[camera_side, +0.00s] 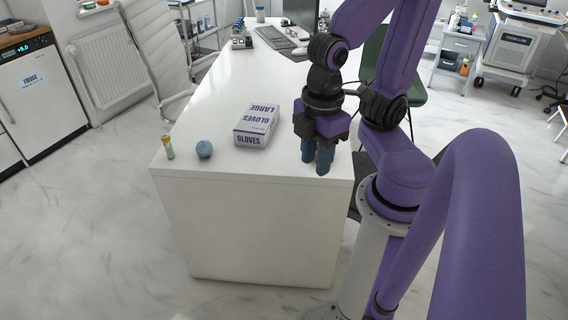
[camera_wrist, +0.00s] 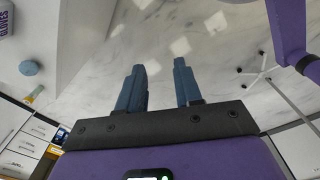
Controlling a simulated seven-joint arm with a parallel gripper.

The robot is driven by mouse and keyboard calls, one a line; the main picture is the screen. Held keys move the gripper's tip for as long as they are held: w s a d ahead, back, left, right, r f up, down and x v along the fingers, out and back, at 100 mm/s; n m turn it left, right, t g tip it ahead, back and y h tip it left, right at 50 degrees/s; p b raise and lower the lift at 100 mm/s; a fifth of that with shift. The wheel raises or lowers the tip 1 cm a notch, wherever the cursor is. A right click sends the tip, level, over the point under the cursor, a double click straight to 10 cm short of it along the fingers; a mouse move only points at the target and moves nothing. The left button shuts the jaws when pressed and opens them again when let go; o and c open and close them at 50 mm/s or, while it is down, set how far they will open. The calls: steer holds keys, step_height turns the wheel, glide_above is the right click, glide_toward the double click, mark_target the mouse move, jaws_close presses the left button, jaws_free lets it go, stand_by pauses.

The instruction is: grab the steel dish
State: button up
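I cannot make out a steel dish in either view. My gripper (camera_side: 315,167) hangs over the near right end of the white desk (camera_side: 240,164), fingers pointing down, to the right of the glove box. In the wrist view my gripper (camera_wrist: 159,68) has its two blue fingers apart, with nothing between them; pale marbled floor shows beyond. The desk surface behind my gripper and arm is partly hidden in the side view.
A LARGE GLOVES box (camera_side: 256,126) lies on the desk left of my gripper. Farther left are a blue ball-like object (camera_side: 204,149) and a small tube with a yellow-orange top (camera_side: 168,147). A keyboard (camera_side: 274,38) is at the far end. The mid-desk is clear.

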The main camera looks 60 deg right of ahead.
steer(key=shift+w, duration=0.1)
steer(key=w+d+f+n+h, duration=0.1)
steer(key=w+d+f+n, duration=0.15)
steer(key=w, duration=0.85)
steer(key=w+d+f+n+g, duration=0.1)
steer(key=w+d+f+n, duration=0.1)
steer(key=w+d, duration=0.5)
steer(key=w+d+f+n+g, duration=0.1)
steer(key=w+d+f+n, duration=0.15)
steer(key=d, duration=0.85)
steer(key=s+d+f+n+g, duration=0.15)
steer(key=d+f, duration=0.25)
steer(key=d, duration=0.7)
steer(key=shift+t, duration=0.25)
steer(key=x, duration=1.1)
steer(key=shift+s+d+f, duration=0.1)
steer(key=shift+s+d, duration=0.2)
steer(key=shift+s+d+x, duration=0.15)
steer(key=shift+x, duration=1.15)
steer(key=shift+s+d+x, duration=0.15)
steer(key=shift+d+x, duration=0.05)
steer(key=shift+x, duration=1.1)
